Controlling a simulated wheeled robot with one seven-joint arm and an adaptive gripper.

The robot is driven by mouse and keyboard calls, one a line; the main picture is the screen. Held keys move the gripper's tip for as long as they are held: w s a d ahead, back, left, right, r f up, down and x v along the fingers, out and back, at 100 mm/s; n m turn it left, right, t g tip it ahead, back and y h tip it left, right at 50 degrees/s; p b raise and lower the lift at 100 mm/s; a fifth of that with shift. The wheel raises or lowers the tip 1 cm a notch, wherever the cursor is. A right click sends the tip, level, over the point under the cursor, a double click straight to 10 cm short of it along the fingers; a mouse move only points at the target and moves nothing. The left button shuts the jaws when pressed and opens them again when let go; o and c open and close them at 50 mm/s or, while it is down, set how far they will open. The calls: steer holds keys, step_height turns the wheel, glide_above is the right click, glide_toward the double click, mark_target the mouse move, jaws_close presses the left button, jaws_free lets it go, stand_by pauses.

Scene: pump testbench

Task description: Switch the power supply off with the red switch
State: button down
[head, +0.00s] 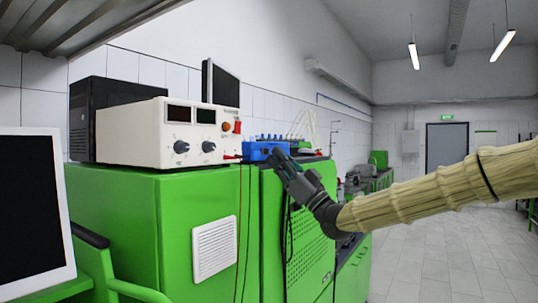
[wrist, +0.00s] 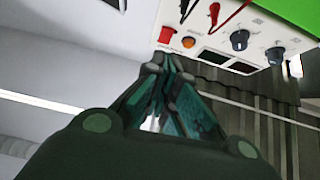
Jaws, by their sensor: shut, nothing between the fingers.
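The white power supply (head: 135,136) stands on a green cabinet in the head view, with two dark displays and two dark knobs on its front. Its red switch (head: 237,127) is at the right end of the front, beside a round orange lamp (head: 226,127). In the wrist view the panel appears upside down, with the red switch (wrist: 166,35) just beyond my fingertips and the orange lamp (wrist: 189,42) beside it. My gripper (head: 276,155) is shut and empty, to the right of the switch in the head view. It also shows in the wrist view (wrist: 161,64). I see no clear contact with the switch.
Red and black leads (head: 238,200) hang from the supply down the green cabinet (head: 110,215). A blue device (head: 262,150) sits right of the supply, behind my gripper. A black box (head: 85,115) stands behind it. A screen (head: 30,210) is at the near left. The floor at right is clear.

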steer(key=shift+s+d+f, duration=0.2)
steer(key=shift+d+f, duration=0.05)
steer(key=shift+f, duration=0.4)
